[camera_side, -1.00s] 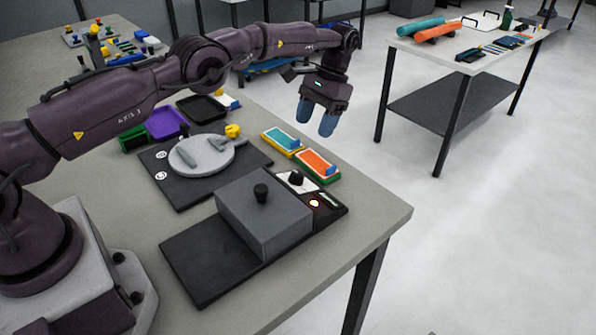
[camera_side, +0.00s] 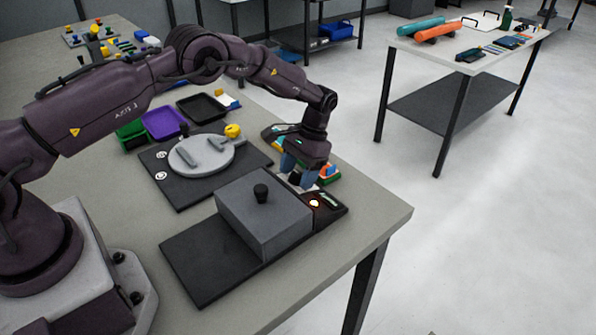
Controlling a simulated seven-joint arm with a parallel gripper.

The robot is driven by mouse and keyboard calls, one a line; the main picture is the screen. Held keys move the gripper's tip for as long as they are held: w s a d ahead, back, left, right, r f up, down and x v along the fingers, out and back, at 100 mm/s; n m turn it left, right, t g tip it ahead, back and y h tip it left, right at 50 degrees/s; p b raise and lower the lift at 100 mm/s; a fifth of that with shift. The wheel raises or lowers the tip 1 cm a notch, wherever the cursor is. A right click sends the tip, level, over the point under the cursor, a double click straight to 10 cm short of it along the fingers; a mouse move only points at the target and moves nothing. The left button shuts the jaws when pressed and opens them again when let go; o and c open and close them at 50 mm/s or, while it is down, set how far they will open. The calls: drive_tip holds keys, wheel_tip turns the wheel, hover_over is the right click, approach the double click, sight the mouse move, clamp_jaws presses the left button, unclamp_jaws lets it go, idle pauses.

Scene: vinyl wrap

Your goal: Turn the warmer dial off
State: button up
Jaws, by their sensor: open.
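The black dial (camera_side: 295,178) shows only in part beside the blue fingers. My gripper (camera_side: 298,175) points down over the dial, open, with its fingers around or beside it; I cannot tell whether they touch it.
A round grey plate (camera_side: 201,153) on a dark board (camera_side: 180,191) lies left of the warmer, with a yellow knob (camera_side: 233,131) near it. Colored blocks (camera_side: 329,172) sit just behind my gripper. Black (camera_side: 202,108) and purple (camera_side: 164,123) trays are farther back. The table's front right corner (camera_side: 385,215) is clear.

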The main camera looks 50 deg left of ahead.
drive_tip(key=c, duration=0.9)
